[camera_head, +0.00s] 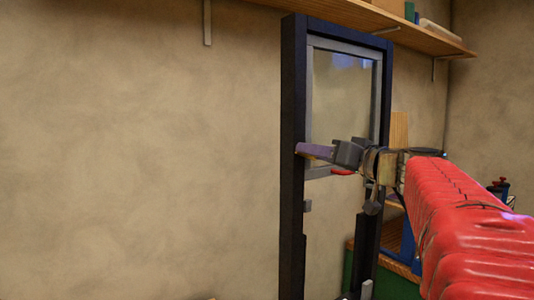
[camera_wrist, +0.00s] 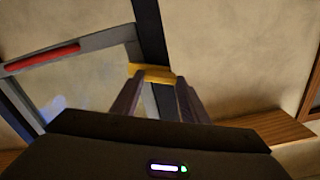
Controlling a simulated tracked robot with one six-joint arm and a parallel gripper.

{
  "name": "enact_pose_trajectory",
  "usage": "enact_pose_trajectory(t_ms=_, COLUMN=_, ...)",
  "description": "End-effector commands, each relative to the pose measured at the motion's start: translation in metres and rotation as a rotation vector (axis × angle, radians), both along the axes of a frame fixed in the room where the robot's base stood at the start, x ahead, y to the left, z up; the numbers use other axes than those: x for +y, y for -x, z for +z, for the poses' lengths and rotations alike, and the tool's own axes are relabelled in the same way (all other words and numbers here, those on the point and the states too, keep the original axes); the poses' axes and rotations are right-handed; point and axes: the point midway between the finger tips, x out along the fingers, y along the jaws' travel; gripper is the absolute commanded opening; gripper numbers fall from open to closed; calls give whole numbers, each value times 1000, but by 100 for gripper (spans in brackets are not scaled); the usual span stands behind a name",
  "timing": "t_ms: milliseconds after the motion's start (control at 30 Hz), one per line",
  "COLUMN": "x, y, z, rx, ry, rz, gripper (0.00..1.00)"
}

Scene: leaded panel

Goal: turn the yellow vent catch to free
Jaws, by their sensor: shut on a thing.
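The yellow vent catch (camera_wrist: 153,69) shows in the wrist view, on the frame of the panel where a grey bar meets the dark upright. My gripper (camera_wrist: 160,80) is shut on it, with one finger on each side of the yellow piece. In the head view my gripper (camera_head: 312,151) reaches to the left upright of the dark panel frame (camera_head: 293,100). I cannot make out the catch there, as the fingers hide it. Which way the catch is turned is hard to tell.
A red bar (camera_wrist: 42,56) lies along the grey sash rail, and it also shows under my gripper in the head view (camera_head: 342,172). A wooden shelf (camera_head: 415,37) runs above the frame. A green and blue bench stands behind at lower right. The wall at left is bare.

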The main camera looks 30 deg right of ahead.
Motion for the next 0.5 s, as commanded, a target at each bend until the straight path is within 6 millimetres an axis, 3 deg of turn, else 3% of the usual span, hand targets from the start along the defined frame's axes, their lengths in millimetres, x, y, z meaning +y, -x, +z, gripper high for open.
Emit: enact_pose_trajectory(t_ms=500, x=-3, y=0, z=-2, rx=66, ry=-484, rz=-4, gripper=18)
